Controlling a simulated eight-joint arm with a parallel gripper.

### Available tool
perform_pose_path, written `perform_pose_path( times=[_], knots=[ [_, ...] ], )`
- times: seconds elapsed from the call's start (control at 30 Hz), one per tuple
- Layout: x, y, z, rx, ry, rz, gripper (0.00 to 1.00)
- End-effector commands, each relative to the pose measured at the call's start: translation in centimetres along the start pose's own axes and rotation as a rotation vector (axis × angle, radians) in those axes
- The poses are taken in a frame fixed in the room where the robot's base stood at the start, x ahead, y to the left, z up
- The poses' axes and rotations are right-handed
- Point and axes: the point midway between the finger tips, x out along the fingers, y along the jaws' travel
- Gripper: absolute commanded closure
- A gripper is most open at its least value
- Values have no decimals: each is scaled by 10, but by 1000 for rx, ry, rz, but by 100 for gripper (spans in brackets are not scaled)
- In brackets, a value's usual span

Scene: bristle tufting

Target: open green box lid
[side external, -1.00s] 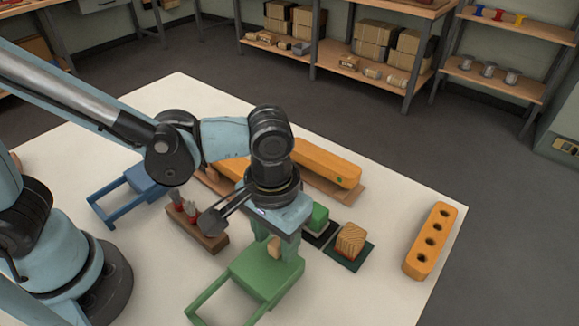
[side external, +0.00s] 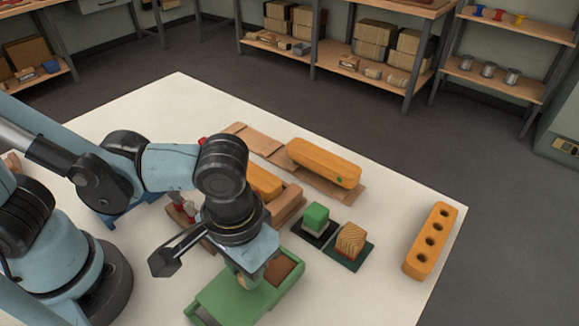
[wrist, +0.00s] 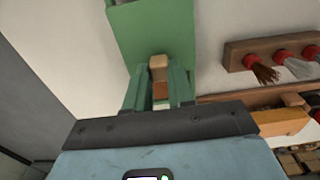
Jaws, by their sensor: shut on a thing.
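The green box (side external: 291,284) stands near the table's front edge in the side view. Its flat sliding lid (side external: 222,288) is drawn toward the lower left, over the box's rail frame. Part of the brown inside (side external: 281,266) shows at the right end. My gripper (side external: 246,280) points down at the lid. In the wrist view my gripper (wrist: 160,88) is shut on the tan knob (wrist: 159,67) of the green lid (wrist: 152,35). In the side view my gripper mostly hides the knob.
A green block (side external: 316,215) and a striped wooden block (side external: 350,239) sit on dark pads right of the box. An orange bar with holes (side external: 431,240) lies farther right. A rack of bristle tufts (wrist: 285,52) is beside the box. Orange blocks (side external: 323,164) lie behind.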

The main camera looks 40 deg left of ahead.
Motion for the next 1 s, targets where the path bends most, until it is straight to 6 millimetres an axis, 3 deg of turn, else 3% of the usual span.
perform_pose_path(
  times=[0.2, 0.53, 0.57, 0.7, 1.0],
  knots=[
    [0, 1, 27, 3, -2, 4, 100],
    [0, 0, 30, 3, -8, 2, 100],
    [0, 0, 30, 3, -9, 2, 73],
    [0, 0, 29, 2, -6, 2, 51],
    [0, 0, 28, 0, -3, 2, 51]
  ],
)
